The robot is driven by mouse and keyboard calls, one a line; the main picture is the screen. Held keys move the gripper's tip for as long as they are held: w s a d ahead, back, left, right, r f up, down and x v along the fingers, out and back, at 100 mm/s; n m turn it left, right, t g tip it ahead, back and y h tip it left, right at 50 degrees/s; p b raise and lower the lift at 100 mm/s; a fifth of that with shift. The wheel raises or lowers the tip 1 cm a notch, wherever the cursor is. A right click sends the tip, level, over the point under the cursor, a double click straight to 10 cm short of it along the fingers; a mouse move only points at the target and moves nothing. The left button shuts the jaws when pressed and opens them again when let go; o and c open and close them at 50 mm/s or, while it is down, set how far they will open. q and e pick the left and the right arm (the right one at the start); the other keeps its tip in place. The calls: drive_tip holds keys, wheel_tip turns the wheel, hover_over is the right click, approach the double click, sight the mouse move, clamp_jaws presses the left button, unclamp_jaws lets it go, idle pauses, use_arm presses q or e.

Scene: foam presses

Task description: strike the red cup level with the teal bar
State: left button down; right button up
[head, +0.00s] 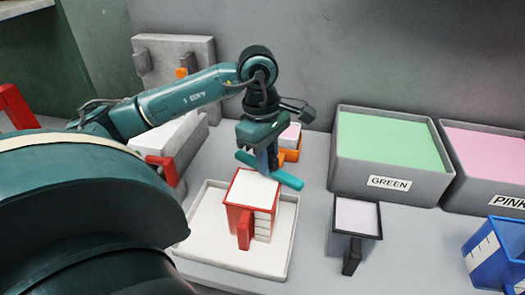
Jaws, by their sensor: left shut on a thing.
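The red cup (239,217) is square, with a red frame, a handle at the front and white marks on its side. It stands upright on a white tray (282,262). White material (254,187) shows at its top, about level with the rim. My left gripper (266,162) is shut on the teal bar (288,180), above the far edge of the red cup. The bar lies roughly across the cup's far rim; I cannot tell whether it touches. My right gripper is not in view.
A grey bin marked GREEN (388,160) and one marked PINK (490,170) stand at the back right. A dark cup with pale contents (354,230) and a blue cup (497,252) stand at the right. An orange-framed cup (289,153) is behind the bar. A grey press (175,62) stands at the back left.

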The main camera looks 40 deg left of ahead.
use_arm(q)
drive_tip(key=r+p, duration=0.1)
drive_tip(key=w+r+p, duration=0.1)
drive_tip(key=r, duration=0.1)
drive_tip(key=w+r+p, duration=0.1)
drive_tip(key=shift+w+a+r, duration=0.1)
drive_tip(key=shift+w+r, duration=0.05)
drive_tip(key=shift+w, duration=0.1)
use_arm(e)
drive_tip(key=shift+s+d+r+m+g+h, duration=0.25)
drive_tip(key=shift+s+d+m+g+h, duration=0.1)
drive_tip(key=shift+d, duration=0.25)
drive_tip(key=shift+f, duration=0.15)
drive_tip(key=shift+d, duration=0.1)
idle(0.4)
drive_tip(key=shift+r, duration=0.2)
